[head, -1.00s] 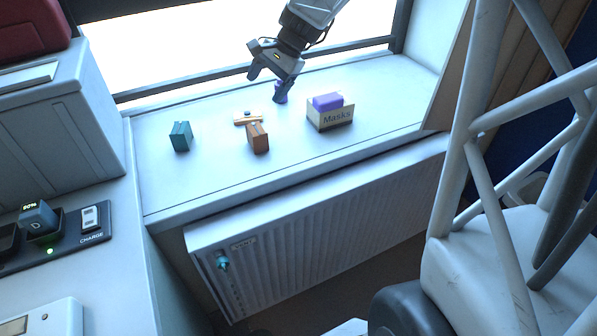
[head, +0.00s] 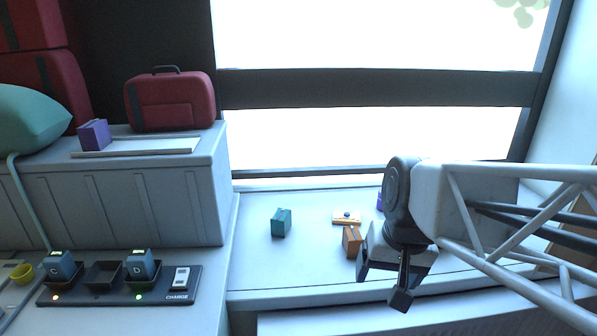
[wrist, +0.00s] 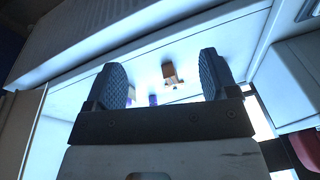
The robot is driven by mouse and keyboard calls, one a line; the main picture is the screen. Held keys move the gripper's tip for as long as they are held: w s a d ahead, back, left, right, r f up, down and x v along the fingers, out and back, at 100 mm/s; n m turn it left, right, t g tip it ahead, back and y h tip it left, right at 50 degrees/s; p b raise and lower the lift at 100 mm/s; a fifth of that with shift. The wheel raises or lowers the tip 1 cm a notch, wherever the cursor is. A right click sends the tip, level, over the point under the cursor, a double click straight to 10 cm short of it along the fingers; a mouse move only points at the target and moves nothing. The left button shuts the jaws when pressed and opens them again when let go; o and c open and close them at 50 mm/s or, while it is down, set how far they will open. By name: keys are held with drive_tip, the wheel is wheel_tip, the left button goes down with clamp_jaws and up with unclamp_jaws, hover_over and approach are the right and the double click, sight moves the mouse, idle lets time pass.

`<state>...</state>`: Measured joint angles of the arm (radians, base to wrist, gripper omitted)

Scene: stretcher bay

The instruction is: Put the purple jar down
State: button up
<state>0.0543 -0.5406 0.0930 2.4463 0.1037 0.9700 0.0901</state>
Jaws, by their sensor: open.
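The purple jar (head: 380,199) stands on the window sill (head: 255,265), mostly hidden behind my arm in the head view. In the wrist view a small purple shape (wrist: 153,100), likely the jar, shows low between the fingers, partly cut off by the gripper body. My gripper (head: 382,285) is open and empty, held above the front of the sill, apart from the jar. Its two fingers also show wide apart in the wrist view (wrist: 161,80).
A teal block (head: 281,222), an orange block (head: 352,241) and an orange flat piece with a dark knob (head: 346,217) are on the sill. A charging dock (head: 120,298) is at lower left. A red case (head: 170,101) and purple box (head: 94,134) sit on the grey cabinet (head: 150,190).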

drive_tip(key=shift+s+f+n+t+h, duration=0.1)
drive_tip(key=shift+s+f+n+h, duration=0.2)
drive_tip(key=shift+s, duration=0.5)
drive_tip(key=shift+s+f+n+t+h, duration=0.1)
drive_tip(key=shift+s+n, duration=0.25)
drive_tip(key=shift+s, duration=0.45)
drive_tip(key=shift+s+f+n+t+h, duration=0.1)
drive_tip(key=shift+s+f+n, duration=0.2)
drive_tip(key=shift+s, duration=0.5)
drive_tip(key=shift+r, duration=0.1)
